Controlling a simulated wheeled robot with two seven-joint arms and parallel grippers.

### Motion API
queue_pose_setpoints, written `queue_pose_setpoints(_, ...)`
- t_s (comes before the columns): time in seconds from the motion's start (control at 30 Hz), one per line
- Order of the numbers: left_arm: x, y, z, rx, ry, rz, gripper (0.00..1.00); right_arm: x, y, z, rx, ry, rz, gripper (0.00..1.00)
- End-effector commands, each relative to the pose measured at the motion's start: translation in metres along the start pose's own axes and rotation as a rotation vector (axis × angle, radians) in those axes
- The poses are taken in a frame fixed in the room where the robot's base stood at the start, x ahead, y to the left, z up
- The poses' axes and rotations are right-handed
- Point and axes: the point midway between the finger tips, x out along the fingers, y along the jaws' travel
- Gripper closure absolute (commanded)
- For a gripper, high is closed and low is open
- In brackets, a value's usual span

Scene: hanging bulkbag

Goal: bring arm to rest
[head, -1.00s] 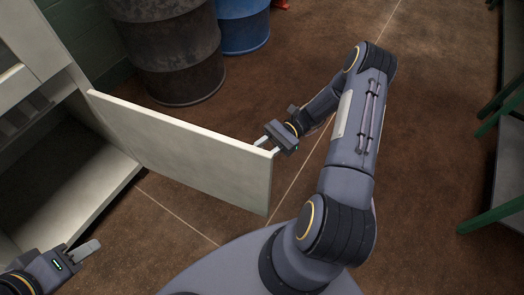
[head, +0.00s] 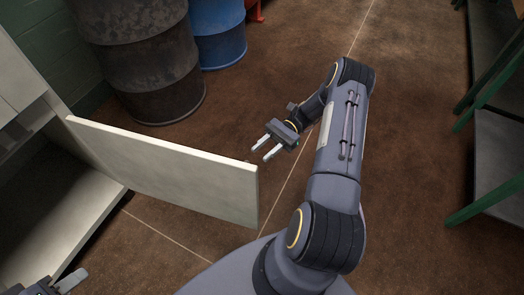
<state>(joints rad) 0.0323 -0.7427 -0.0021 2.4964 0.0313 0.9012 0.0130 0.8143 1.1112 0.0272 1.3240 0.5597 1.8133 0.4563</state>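My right gripper (head: 262,150) is in the middle of the head view. Its two fingers are parted with nothing between them, and they point at the free end of an open white cabinet door (head: 165,170). A gap of floor shows between the fingers and the door's end. My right arm bends over from the lower middle. My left gripper (head: 72,280) shows only in part at the bottom left corner, below the cabinet opening. One finger of it is visible, so its opening cannot be judged.
The white cabinet (head: 40,235) stands open at the left. A dark drum (head: 150,60) and a blue drum (head: 217,32) stand behind the door. A dark bench with green legs (head: 490,200) is at the right. Brown floor between is clear.

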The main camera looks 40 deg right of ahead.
Motion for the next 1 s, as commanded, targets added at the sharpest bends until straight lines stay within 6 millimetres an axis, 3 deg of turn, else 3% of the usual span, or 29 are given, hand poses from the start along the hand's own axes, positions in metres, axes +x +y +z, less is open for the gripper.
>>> queue_pose_setpoints(0.33, 0.0, 0.0, 0.0, 0.0, 0.0, 0.0, 0.64, 0.001, 0.0, 0.001, -0.001, 0.002, 0.001, 0.66)
queue_pose_setpoints(0.47, 0.0, 0.0, 0.0, 0.0, 0.0, 0.0, 0.64, 0.003, -0.003, 0.018, -0.036, 0.062, 0.025, 0.66)
queue_pose_setpoints(0.73, 0.0, 0.0, 0.0, 0.0, 0.0, 0.0, 0.64, 0.033, 0.002, 0.116, -0.305, 0.445, 0.178, 0.66)
queue_pose_setpoints(1.0, 0.0, 0.0, 0.0, 0.0, 0.0, 0.0, 0.64, 0.076, 0.044, 0.19, -0.694, 0.85, 0.33, 0.66)
